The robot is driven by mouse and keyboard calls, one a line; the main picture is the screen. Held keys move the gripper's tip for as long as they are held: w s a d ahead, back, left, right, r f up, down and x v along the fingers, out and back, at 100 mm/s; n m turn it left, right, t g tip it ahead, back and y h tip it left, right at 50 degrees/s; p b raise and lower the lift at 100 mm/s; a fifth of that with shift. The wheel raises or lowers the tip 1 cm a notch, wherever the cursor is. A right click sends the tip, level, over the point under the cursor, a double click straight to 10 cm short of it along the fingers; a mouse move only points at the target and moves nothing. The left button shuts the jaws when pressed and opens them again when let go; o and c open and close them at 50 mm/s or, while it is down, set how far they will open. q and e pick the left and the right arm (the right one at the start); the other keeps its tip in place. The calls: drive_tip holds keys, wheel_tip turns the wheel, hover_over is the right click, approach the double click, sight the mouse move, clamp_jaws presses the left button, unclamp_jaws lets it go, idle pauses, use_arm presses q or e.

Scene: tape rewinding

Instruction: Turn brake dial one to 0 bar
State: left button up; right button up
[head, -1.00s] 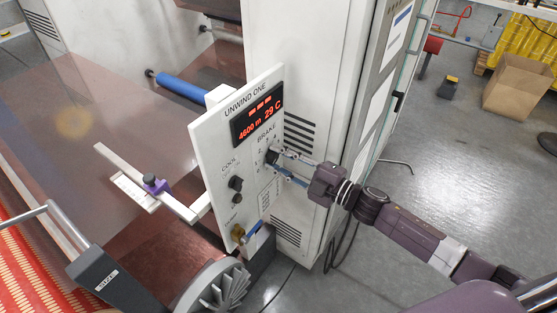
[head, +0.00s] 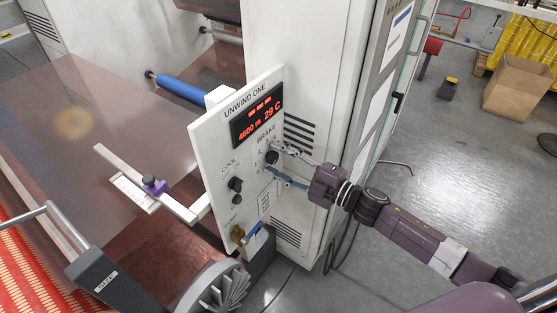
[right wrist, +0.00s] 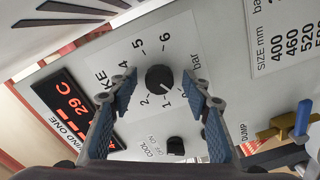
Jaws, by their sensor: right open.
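The brake dial is a round black knob (head: 271,157) on the white UNWIND ONE panel (head: 210,150), under the red display. In the right wrist view the brake dial (right wrist: 159,78) sits inside a printed scale marked up to 6 bar, with 0 and 1 at its lower side. I cannot read its pointer surely. My right gripper (head: 274,158) is open, its fingers on either side of the dial. In the right wrist view both fingers (right wrist: 160,88) stand apart from the knob, with gaps left and right. My left gripper is not in view.
A cool switch (head: 235,184) sits lower on the panel. A brass dump valve with a blue handle (head: 254,230) is at its bottom. A white cabinet (head: 300,60) stands close behind the panel. The floor at the right is mostly clear.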

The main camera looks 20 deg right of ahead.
drive_tip(key=v, duration=1.2)
idle(0.5)
drive_tip(key=d+f+m+h, duration=0.4)
drive_tip(key=d+f, duration=0.1)
drive_tip(key=f, duration=0.4)
drive_tip(key=d+f+m+h, duration=0.3)
drive_tip(key=d+f+m, duration=0.15)
drive_tip(key=f, duration=0.55)
drive_tip(key=s+d+f+m+g+h, duration=0.15)
drive_tip(key=s+f, duration=0.25)
drive_tip(key=f, duration=0.4)
drive_tip(key=s+d+f+m+g+h, duration=0.1)
drive_tip(key=s+f+m+g+h, duration=0.15)
drive_tip(key=s+f, duration=0.4)
drive_tip(key=s+a+f+m+g, duration=0.3)
drive_tip(key=s+f+g, duration=0.1)
drive_tip(key=s+f, duration=0.95)
drive_tip(key=s+a+f+m+g, duration=0.1)
drive_tip(key=s+a+f, duration=0.3)
drive_tip(key=s, duration=0.4)
drive_tip(key=s+a+f+m+g, duration=0.1)
drive_tip(key=s+a+f+g, duration=0.3)
drive_tip(key=s, duration=0.5)
drive_tip(key=shift+s+a+f+m, duration=0.2)
drive_tip(key=shift+a+f+m, duration=0.15)
drive_tip(key=shift+a+f, duration=0.55)
